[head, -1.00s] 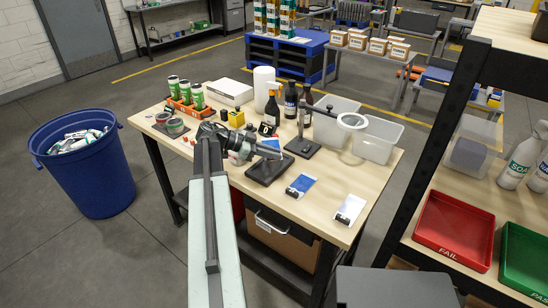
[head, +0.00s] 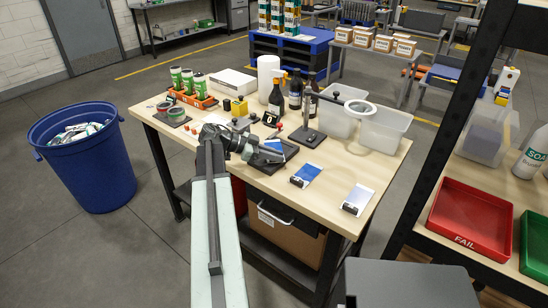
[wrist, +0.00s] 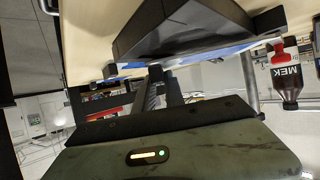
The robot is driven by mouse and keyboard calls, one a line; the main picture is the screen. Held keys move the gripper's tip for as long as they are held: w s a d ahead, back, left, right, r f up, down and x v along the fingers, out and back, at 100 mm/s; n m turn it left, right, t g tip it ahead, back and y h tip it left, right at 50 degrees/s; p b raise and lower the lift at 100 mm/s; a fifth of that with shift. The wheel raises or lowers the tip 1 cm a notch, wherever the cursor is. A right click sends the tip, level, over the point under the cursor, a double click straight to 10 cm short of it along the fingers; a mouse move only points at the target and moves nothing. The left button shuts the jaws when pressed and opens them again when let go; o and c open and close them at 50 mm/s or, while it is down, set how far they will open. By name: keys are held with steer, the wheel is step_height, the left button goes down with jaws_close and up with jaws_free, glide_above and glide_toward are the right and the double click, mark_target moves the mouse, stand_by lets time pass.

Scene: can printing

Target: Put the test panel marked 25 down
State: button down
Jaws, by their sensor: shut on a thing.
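My gripper (head: 262,154) is at the middle of the wooden bench, low over a dark flat plate (head: 262,167). It is shut on a blue test panel (head: 279,147), which shows just beyond the jaws. In the wrist view, the jaws (wrist: 163,88) reach up to the panel's blue edge (wrist: 215,57), close beside a dark block (wrist: 190,25). No marking 25 can be read, and I cannot tell whether the panel touches the plate.
A blue-and-white panel (head: 307,174) and a paler panel (head: 358,198) lie to the right. A magnifier (head: 360,107) on a stand, dark bottles (head: 295,92) and clear bins (head: 384,128) stand behind. A can rack (head: 192,99) is at left. Bare wood lies around the panels.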

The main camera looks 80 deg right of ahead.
steer(key=shift+f+b, duration=0.45)
steer(key=c, duration=1.3)
jaws_free()
steer(key=shift+c, duration=0.2)
